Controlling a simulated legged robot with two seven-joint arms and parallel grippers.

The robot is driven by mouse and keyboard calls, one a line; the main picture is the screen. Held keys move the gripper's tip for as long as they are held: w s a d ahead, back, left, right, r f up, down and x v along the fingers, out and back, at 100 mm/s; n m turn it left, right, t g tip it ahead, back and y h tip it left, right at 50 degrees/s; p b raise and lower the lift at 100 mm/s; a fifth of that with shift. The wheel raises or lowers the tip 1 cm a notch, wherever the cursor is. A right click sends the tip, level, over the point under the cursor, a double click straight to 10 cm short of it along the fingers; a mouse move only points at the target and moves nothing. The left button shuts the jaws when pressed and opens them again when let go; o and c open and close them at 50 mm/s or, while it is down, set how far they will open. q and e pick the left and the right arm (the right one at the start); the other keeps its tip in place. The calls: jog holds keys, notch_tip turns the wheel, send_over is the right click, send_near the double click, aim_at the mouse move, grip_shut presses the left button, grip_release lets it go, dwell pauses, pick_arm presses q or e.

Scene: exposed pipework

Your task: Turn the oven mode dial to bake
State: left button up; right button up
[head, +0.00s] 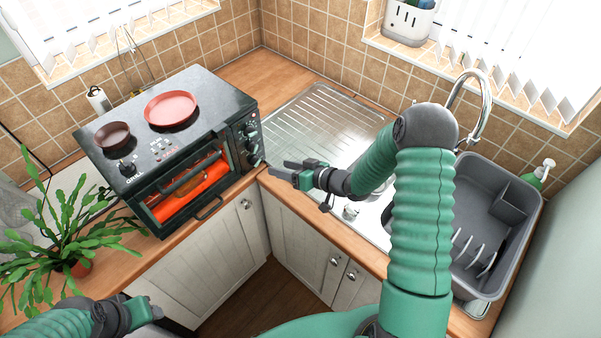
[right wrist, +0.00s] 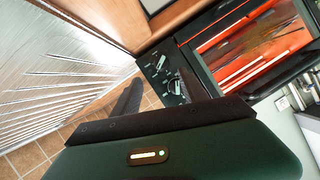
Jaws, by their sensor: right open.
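The black toaster oven (head: 150,150) stands on the counter at left, its window glowing orange. Its control panel (head: 247,140) on the right of the front carries a column of dark dials with white markings; which one is the mode dial and where it points are too small to read. The panel also shows in the right wrist view (right wrist: 165,75), with the dials just beyond my fingers. My right gripper (head: 276,170) is open and empty, just right of the panel's lower dials, apparently not touching them. My left gripper (head: 148,308) is at the lower left, away from the oven.
The steel sink drainer (head: 325,120) lies behind my right gripper. A grey dish rack (head: 495,215) is at right.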

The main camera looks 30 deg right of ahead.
jog(key=v, duration=0.7)
jog(key=shift+s+d, duration=0.25)
jog(key=s+a+g+h, duration=0.3)
jog(key=s+a+g, duration=0.1)
jog(key=s, duration=0.4)
jog(key=s+a+r+g+h, duration=0.1)
jog(key=s+a+g+h, duration=0.2)
jog(key=s, duration=0.6)
jog(key=a+g, duration=0.2)
jog(key=a, duration=0.1)
jog(key=shift+a+m+g, duration=0.3)
jog(key=shift+m, duration=0.1)
